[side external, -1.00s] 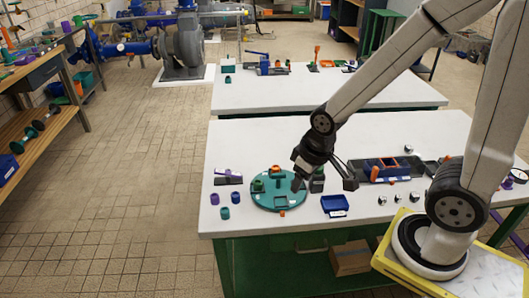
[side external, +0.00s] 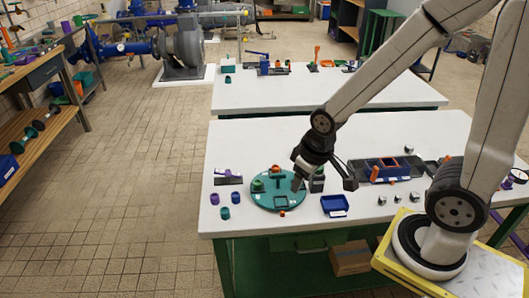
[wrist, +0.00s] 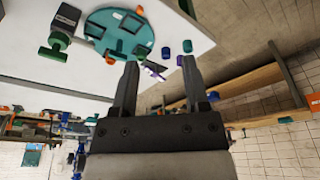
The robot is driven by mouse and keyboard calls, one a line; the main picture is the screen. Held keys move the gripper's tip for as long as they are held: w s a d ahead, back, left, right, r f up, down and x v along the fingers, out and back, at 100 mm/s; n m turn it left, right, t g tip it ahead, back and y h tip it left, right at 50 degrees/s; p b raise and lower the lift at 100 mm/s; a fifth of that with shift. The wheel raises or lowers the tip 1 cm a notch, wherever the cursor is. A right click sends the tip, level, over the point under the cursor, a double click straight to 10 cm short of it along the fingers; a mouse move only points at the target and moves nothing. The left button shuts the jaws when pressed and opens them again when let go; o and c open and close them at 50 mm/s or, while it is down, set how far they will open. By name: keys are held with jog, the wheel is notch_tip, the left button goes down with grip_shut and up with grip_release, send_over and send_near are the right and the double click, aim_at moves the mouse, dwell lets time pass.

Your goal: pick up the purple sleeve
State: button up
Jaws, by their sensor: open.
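The purple sleeve (side external: 214,199) stands upright on the white table near its left edge, left of the round teal plate (side external: 264,203). In the wrist view the purple sleeve (wrist: 180,61) shows small beside the tip of the right finger, some distance beyond it. My gripper (side external: 297,187) is over the right part of the teal plate, well to the right of the sleeve. In the wrist view my gripper (wrist: 157,78) has its two fingers apart with nothing held between them.
Two small blue-teal pieces (side external: 236,198) (side external: 225,213) stand close to the sleeve. A dark block with a purple part (side external: 228,177) lies behind it. A blue tray (side external: 335,205) lies right of the plate.

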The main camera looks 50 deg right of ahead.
jog(key=o, duration=0.3)
jog(key=shift+o, duration=0.2)
jog(key=n+t+h, duration=0.3)
jog(key=n+h, duration=0.9)
jog(key=n, duration=1.1)
send_near(215, 199)
jog(key=d, duration=0.3)
jog(key=shift+w+r, duration=0.1)
jog(key=shift+w, duration=0.25)
jog(key=shift+w+a+f+n+t, duration=0.3)
jog(key=shift+a+t, duration=0.1)
jog(key=shift+a, duration=0.2)
jog(key=shift+d, duration=0.1)
